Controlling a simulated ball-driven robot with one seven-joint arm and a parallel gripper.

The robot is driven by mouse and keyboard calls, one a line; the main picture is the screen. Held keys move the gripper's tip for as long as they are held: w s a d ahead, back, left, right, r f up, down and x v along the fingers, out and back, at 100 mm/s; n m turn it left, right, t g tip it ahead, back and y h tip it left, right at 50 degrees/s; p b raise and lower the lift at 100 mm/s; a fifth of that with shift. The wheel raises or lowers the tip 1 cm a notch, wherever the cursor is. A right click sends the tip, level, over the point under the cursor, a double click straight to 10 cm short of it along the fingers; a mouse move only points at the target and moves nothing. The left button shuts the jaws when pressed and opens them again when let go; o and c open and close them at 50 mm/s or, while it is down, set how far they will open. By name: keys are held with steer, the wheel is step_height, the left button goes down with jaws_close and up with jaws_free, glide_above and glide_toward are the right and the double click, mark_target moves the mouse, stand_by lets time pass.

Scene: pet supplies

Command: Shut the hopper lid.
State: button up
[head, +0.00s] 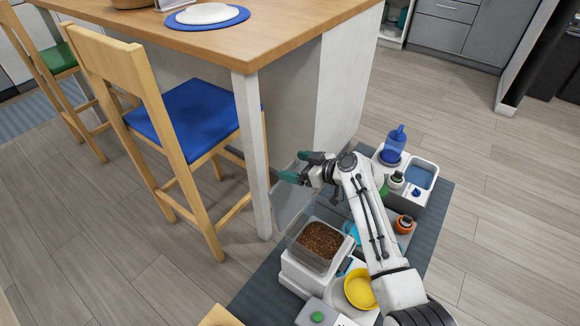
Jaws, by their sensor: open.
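The hopper (303,257) is a clear box on a white base, with brown kibble (321,238) visible inside it. A greyish see-through panel (290,207) stands up beyond the hopper beside the table leg; it looks like the raised lid, but its edges are hard to make out. My gripper (297,167) has teal fingertips spread apart with nothing between them. It is above and beyond the hopper, near the top of this panel. I cannot tell whether it touches the panel. My white arm passes to the right of the hopper.
A yellow bowl (361,290) sits right of the hopper base. A blue bottle (395,144), a grey basin (420,176) and an orange-rimmed item (404,224) stand farther back on the dark mat (430,205). The wooden table (248,98) and blue-seated chair (183,122) stand left.

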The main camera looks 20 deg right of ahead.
steer(key=shift+x, duration=1.35)
